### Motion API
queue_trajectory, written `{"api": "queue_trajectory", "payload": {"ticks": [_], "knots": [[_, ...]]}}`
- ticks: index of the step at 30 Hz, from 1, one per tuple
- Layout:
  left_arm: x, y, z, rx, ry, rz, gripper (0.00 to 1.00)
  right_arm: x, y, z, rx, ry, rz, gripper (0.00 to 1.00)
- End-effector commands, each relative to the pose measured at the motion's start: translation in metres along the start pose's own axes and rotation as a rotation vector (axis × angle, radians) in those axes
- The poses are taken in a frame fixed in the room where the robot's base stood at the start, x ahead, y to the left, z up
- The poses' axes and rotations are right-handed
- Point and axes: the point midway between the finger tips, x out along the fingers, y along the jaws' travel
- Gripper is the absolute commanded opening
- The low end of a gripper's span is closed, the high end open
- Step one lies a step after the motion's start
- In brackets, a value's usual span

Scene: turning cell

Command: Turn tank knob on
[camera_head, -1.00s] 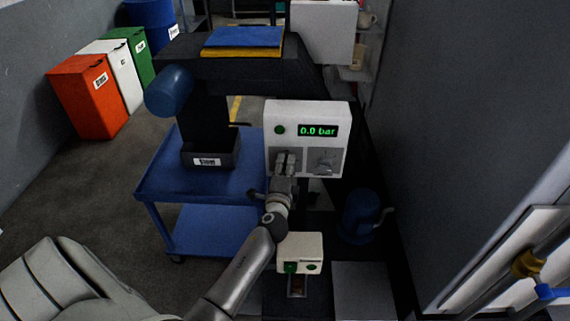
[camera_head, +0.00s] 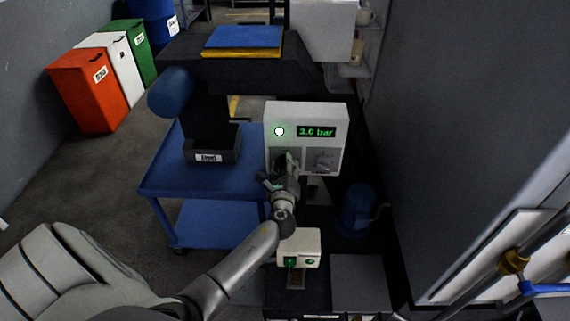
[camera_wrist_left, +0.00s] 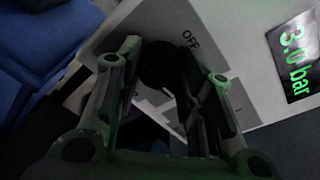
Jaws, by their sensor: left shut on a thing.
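The white control box (camera_head: 335,110) carries a display (camera_head: 316,132) that reads 3.0 bar and a round indicator light (camera_head: 279,131) that is lit bright. Below the light, my left gripper (camera_head: 286,166) is at the left knob on the box's front. In the left wrist view the fingers are shut on this dark knob (camera_wrist_left: 158,66), with the word OFF printed beside it. The knob is mostly hidden by the gripper in the head view. A second knob (camera_head: 324,160) sits to its right, untouched. My right gripper does not show.
A blue cart (camera_head: 160,178) stands left of the box. A smaller white box (camera_head: 299,240) with green buttons is below my left wrist. A blue cylinder (camera_head: 356,212) stands to the right. A grey wall (camera_head: 475,120) closes off the right side.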

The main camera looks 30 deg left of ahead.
Motion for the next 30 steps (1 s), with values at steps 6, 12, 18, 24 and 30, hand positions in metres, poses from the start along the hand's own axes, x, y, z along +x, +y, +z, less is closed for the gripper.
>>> {"api": "queue_trajectory", "payload": {"ticks": [6, 12, 18, 24, 30], "knots": [[-0.0003, 0.0005, -0.0006, 0.07, -0.003, 0.008, 0.12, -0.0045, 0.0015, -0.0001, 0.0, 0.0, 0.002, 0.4], [-0.0003, 0.0008, -0.0012, 0.093, -0.004, 0.01, 0.12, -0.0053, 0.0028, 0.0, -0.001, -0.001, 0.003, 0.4], [-0.0004, 0.001, -0.0014, 0.096, -0.004, 0.01, 0.12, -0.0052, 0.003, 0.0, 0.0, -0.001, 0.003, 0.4], [-0.0004, 0.001, -0.0014, 0.095, -0.004, 0.01, 0.41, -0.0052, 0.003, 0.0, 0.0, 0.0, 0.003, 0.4], [-0.0003, 0.0006, -0.001, 0.094, -0.005, 0.01, 0.57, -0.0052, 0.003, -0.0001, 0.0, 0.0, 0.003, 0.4]]}}
